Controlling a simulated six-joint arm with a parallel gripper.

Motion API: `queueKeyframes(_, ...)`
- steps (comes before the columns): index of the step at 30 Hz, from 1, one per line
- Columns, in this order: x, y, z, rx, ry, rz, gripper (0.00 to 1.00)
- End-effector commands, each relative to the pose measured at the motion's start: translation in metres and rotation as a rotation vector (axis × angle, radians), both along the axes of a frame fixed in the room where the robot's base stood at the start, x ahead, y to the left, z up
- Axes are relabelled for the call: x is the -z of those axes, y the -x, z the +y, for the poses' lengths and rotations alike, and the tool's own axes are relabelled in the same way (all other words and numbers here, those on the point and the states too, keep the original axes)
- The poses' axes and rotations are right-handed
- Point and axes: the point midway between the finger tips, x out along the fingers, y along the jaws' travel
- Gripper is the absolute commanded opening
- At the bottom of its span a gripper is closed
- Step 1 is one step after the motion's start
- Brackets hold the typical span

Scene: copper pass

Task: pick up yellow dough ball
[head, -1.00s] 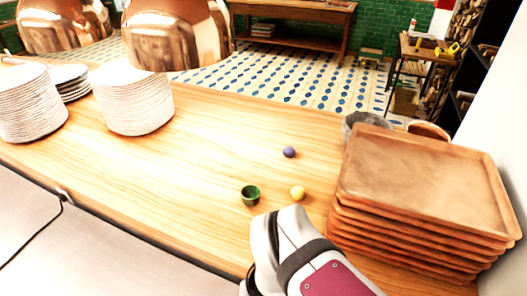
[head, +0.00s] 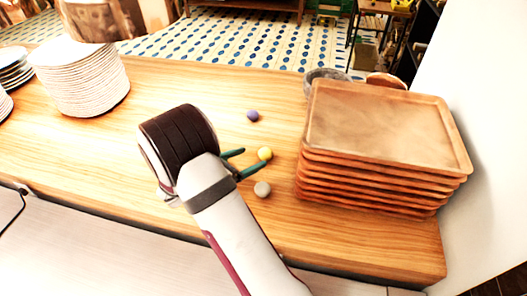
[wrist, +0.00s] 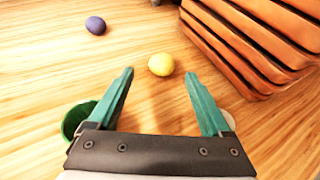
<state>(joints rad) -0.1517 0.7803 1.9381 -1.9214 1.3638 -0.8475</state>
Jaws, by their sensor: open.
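The yellow dough ball (head: 265,153) lies on the wooden counter, left of the tray stack. In the wrist view the yellow dough ball (wrist: 161,64) sits just beyond the fingertips, roughly centred between them. My gripper (head: 238,163) is open and low over the counter, its green fingers pointing toward the ball. In the wrist view my gripper (wrist: 160,75) shows two green fingers spread apart with nothing between them.
A purple ball (head: 253,116) lies farther back. A grey-beige ball (head: 262,189) lies nearer the front, beside the gripper. A green cup (wrist: 76,120) is by the left finger. Stacked wooden trays (head: 385,130) stand close on the right. White plates (head: 82,80) stand at left.

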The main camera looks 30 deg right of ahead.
Motion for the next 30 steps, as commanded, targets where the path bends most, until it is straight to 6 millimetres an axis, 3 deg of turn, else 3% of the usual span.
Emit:
queueKeyframes(9, 0.022, -0.01, -0.048, 0.004, -0.001, 0.0, 0.83)
queueKeyframes(17, 0.024, -0.012, -0.051, 0.001, -0.002, -0.001, 0.83)
queueKeyframes(30, 0.024, -0.012, -0.051, 0.002, -0.001, -0.001, 0.04)
